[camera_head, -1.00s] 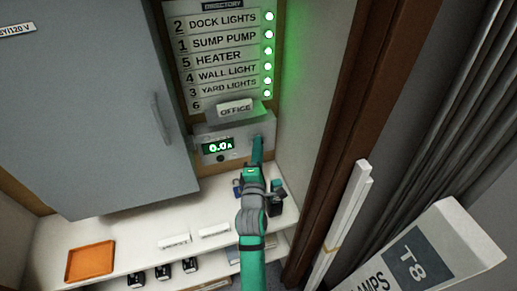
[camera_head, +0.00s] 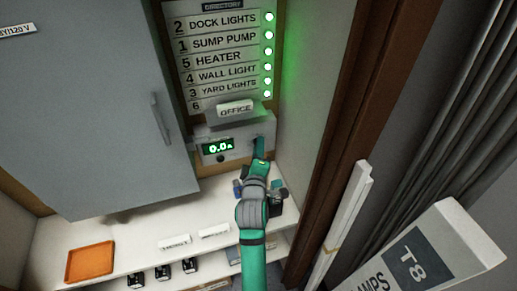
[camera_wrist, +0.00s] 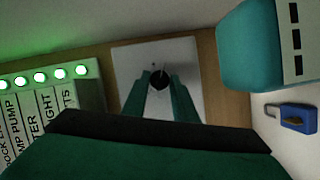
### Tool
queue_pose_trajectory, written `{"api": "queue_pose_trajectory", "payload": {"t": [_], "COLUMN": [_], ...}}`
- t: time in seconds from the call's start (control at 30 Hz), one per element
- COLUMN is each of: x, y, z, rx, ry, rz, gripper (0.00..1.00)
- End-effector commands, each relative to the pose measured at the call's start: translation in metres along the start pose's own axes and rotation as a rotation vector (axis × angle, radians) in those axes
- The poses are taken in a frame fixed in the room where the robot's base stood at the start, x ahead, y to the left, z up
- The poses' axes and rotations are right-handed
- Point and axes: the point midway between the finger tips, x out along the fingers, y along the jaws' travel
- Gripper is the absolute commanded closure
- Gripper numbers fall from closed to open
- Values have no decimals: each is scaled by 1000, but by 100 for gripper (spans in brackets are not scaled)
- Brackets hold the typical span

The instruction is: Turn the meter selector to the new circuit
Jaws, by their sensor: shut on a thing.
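The meter (camera_head: 243,151) is a grey box under the directory, with a green display (camera_head: 218,148) reading 0.0 A. Its selector is a round dark knob (camera_wrist: 160,77) on a pale plate (camera_wrist: 187,57) in the wrist view. My gripper (camera_wrist: 161,84) has its two teal fingers on either side of the knob, shut on it. In the head view my gripper (camera_head: 259,148) reaches the right end of the meter and hides the knob. I cannot read any selector marks.
An OFFICE label (camera_head: 235,108) sits just over the meter. A grey cabinet (camera_head: 100,110) stands left. The shelf below holds an orange tray (camera_head: 90,262) and a blue padlock (camera_wrist: 298,118). A wooden post (camera_head: 340,130) stands right.

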Motion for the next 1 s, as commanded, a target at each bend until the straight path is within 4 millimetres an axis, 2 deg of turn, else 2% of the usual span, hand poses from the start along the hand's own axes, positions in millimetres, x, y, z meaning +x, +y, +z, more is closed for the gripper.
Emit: {"api": "queue_pose_trajectory", "payload": {"t": [0.4, 0.97, 1.0], "x": [0, 0, 0], "y": [1, 1, 1], "z": [0, 1, 1], "rx": [195, 226, 226], "ry": [-1, -2, -2], "rz": [-82, -96, -96], "gripper": [97, 97, 70]}}
